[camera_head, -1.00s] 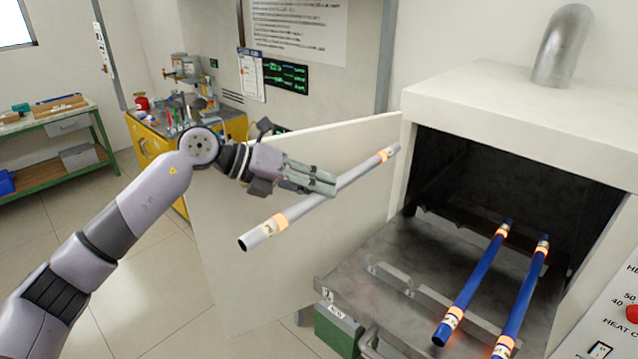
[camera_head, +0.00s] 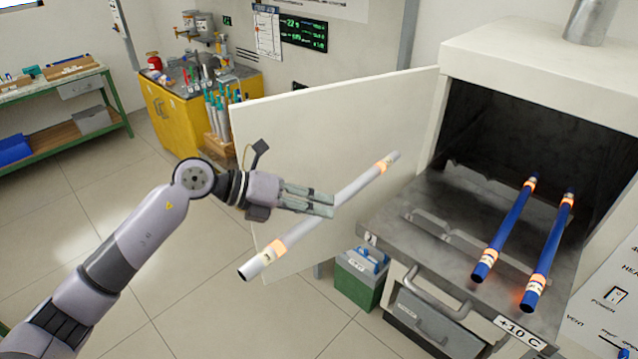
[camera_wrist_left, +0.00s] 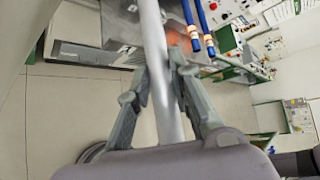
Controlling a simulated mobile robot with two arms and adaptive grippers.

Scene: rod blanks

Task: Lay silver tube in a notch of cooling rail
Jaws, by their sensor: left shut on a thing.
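The silver tube (camera_head: 335,212) has an orange-glowing band with a label near each end. My left gripper (camera_head: 322,203) is shut on it near its middle and holds it in the air, slanting, in front of the open white oven door. The left wrist view shows the tube (camera_wrist_left: 158,65) between the two fingers (camera_wrist_left: 155,88). My right gripper is out of view.
Two blue tubes (camera_head: 505,230) with glowing ends lie on the metal oven tray (camera_head: 400,205), which has a raised bracket (camera_head: 440,230). The white door (camera_head: 330,130) stands behind the silver tube. A green box (camera_head: 360,280) sits below the tray. Floor at left is clear.

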